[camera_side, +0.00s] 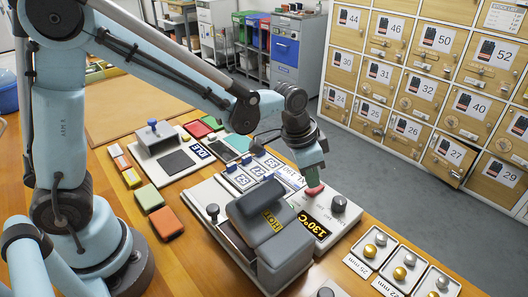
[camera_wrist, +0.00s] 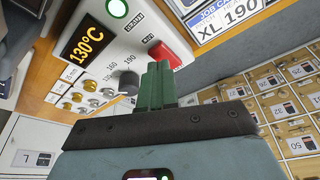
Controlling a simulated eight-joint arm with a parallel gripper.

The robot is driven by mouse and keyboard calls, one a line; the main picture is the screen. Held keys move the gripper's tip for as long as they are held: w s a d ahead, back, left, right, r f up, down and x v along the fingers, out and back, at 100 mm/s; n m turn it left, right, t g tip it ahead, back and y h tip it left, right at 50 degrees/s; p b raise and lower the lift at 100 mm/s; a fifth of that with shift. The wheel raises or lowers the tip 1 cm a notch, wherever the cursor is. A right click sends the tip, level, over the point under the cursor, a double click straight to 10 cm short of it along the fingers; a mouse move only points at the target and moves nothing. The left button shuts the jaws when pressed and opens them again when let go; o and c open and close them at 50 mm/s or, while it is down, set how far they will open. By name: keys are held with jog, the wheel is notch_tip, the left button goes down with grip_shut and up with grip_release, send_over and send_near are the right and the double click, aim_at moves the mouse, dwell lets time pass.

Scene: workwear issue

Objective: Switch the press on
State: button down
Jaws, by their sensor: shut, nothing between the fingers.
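The display reads 130°C in amber. A round lamp (camera_wrist: 117,8) glows green in the wrist view. My gripper (camera_side: 313,181) is shut and empty, its green fingertips (camera_wrist: 160,48) at the red switch. They partly cover it, and I cannot tell whether they touch or press it.
A job card (camera_wrist: 226,14) reading XL 190 lies beside the control box. Coloured blocks (camera_side: 165,223) and a grey stand (camera_side: 155,137) are on the left. Numbered lockers (camera_side: 440,85) line the back right.

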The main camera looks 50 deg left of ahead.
aim_at(306, 191)
jog(key=shift+f, duration=0.85)
dwell(0.4)
jog(key=shift+r, duration=0.15)
notch_tip(306, 191, up, 7)
dwell(0.9)
jog(key=s+a+r+n+t+y, duration=0.1)
jog(key=s+a+n+t, duration=0.3)
jog(key=s+a, duration=0.7)
jog(key=shift+s+a+r+n+y, duration=0.3)
jog(key=shift+s+r+n, duration=0.4)
jog(key=shift+n, duration=0.3)
